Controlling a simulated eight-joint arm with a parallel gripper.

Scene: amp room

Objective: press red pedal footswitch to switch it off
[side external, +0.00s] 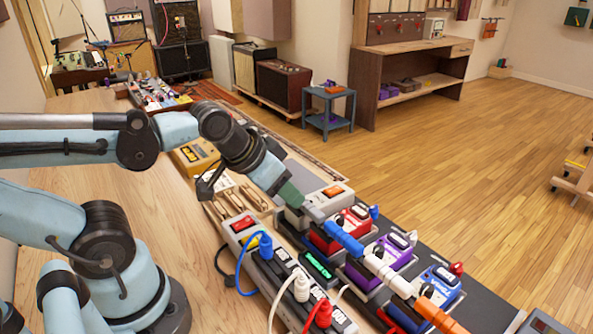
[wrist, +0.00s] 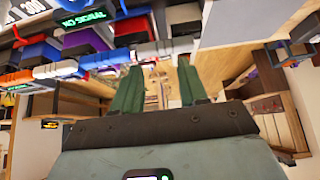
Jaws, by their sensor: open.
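The red pedal (side external: 323,241) sits in the pedal row on the dark board in the side external view, between a grey box with an orange-red switch (side external: 332,192) and a purple pedal (side external: 392,251). My gripper (side external: 303,203) reaches down toward the red pedal's back left side, with its green fingers close to it in the picture; I cannot tell whether they touch. In the wrist view my gripper (wrist: 160,90) shows two separated green fingers with nothing between them. The footswitch's on or off state is too small to tell.
A blue pedal (side external: 440,287) stands beyond the purple one. A power strip (side external: 290,280) with blue, white and red plugs runs alongside the row. Blue, white and orange cylindrical pieces cross in front of the pedals. A yellow pedal box (side external: 195,156) lies on the wooden surface.

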